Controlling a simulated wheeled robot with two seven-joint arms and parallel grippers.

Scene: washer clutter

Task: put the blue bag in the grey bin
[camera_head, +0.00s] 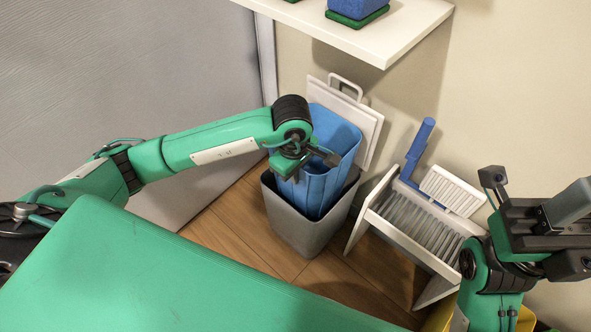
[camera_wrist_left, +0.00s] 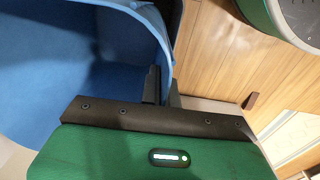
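The blue bag (camera_head: 319,192) is upright and open at the top, with its lower part inside the grey bin (camera_head: 300,231) on the floor. Its upper part rises above the bin's rim. My left gripper (camera_head: 328,157) is at the bag's near upper rim. In the left wrist view, the fingers (camera_wrist_left: 163,88) are closed around the edge of the bag's blue wall (camera_wrist_left: 100,85). Whether the bag rests on the bin's bottom is hidden. My right gripper (camera_head: 570,235) is at the right edge, away from the bag and partly cut off.
A white rack (camera_head: 415,232) with a blue-handled brush (camera_head: 420,145) stands right of the bin. A white panel with a handle (camera_head: 368,110) is behind the bag. A white shelf (camera_head: 400,35) juts out above. A yellow container (camera_head: 440,316) shows at the lower right.

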